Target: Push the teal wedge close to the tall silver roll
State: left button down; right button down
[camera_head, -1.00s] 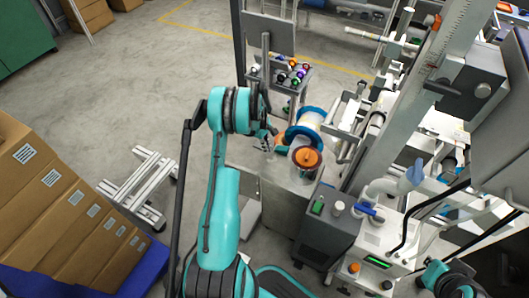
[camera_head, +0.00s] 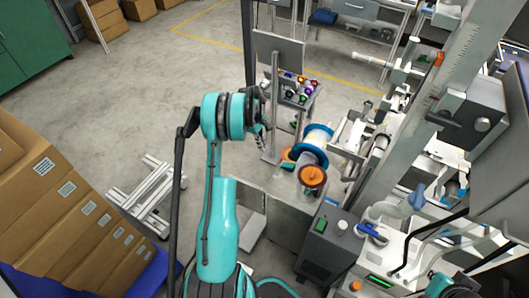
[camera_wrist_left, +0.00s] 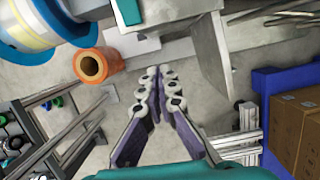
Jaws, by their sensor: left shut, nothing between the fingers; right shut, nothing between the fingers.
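The tall silver roll (camera_head: 311,188) stands on a grey cabinet top, with an orange hub on top. Its silver side shows at the top of the left wrist view (camera_wrist_left: 88,6). The teal wedge (camera_wrist_left: 127,12) is beside it there, partly cut off by the frame's top edge.
A blue-flanged spool (camera_head: 317,141) stands behind the silver roll. An orange roll (camera_wrist_left: 98,65) lies near the fingertips. A small cart (camera_head: 297,88) with coloured rolls is further back. Cardboard boxes (camera_head: 75,215) fill the lower left.

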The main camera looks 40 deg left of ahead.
aim_at(288, 166)
pick_arm(q)
jog(key=w+d+f+m+b, duration=0.1)
jog(key=w+d+f+b, duration=0.3)
jog(key=f, duration=0.5)
jog(key=shift+w+d+f, duration=0.2)
jog(key=shift+d+f, duration=0.05)
jog(key=shift+d, duration=0.65)
jog(key=shift+d, duration=0.15)
jog(key=d, duration=0.5)
jog(key=shift+w+b, duration=0.15)
jog(key=shift+b, duration=0.15)
